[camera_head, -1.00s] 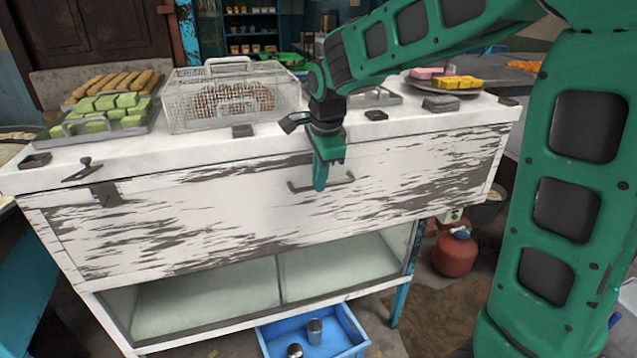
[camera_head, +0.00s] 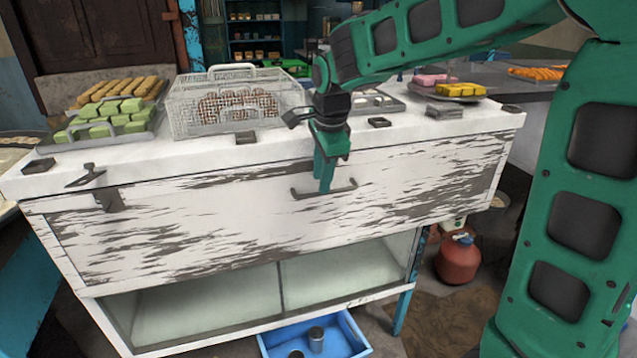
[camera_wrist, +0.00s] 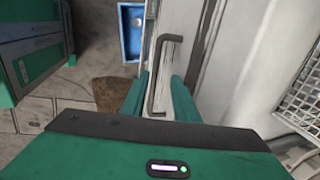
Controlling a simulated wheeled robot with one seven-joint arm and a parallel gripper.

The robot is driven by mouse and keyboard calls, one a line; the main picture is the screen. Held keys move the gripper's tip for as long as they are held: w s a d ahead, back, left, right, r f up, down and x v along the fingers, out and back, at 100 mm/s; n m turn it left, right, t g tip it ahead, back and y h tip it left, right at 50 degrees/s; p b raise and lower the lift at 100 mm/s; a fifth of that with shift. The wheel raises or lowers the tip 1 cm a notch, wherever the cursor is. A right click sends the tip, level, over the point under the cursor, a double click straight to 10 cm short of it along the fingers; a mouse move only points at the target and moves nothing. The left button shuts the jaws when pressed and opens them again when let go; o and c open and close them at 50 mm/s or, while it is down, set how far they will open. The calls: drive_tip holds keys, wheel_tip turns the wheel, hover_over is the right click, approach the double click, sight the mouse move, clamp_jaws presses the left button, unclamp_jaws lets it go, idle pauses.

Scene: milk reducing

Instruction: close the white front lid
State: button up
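The white front lid (camera_head: 200,235) is a weathered panel with dark patches on the front of the white cabinet. It stands close to upright; I cannot tell if its top edge is flush. Its dark bar handle (camera_head: 300,195) runs across the upper middle and also shows in the wrist view (camera_wrist: 155,75). My gripper (camera_head: 325,188) points down in front of the lid at the handle. In the wrist view my gripper (camera_wrist: 160,90) has its two green fingers apart, one on each side of the handle bar, with visible gaps. Contact with the handle is not clear.
On the white countertop (camera_head: 200,155) stand a wire basket (camera_head: 228,100), a tray of green and brown sweets (camera_head: 115,115) and a plate of yellow and pink sweets (camera_head: 450,87). A blue drawer-like box (camera_head: 280,345) is below, and a red jug (camera_head: 457,260) is at right.

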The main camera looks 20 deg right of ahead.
drive_tip(key=v, duration=0.8)
drive_tip(key=shift+r, duration=0.2)
drive_tip(key=s+d+f+n+g, duration=0.1)
drive_tip(key=s+d+f+n, duration=0.2)
drive_tip(key=s+d, duration=0.45)
drive_tip(key=s+d+f+n+g, duration=0.1)
drive_tip(key=s+d+f+n, duration=0.2)
drive_tip(key=s+d, duration=0.45)
drive_tip(key=s+d+f+n, duration=0.2)
drive_tip(key=s+f, duration=0.2)
drive_tip(key=s, duration=0.4)
drive_tip(key=s+d+f+n+g, duration=0.1)
drive_tip(key=s+d+f+n, duration=0.1)
drive_tip(key=s, duration=0.6)
drive_tip(key=shift+f+n, duration=0.8)
drive_tip(key=shift+f, duration=0.1)
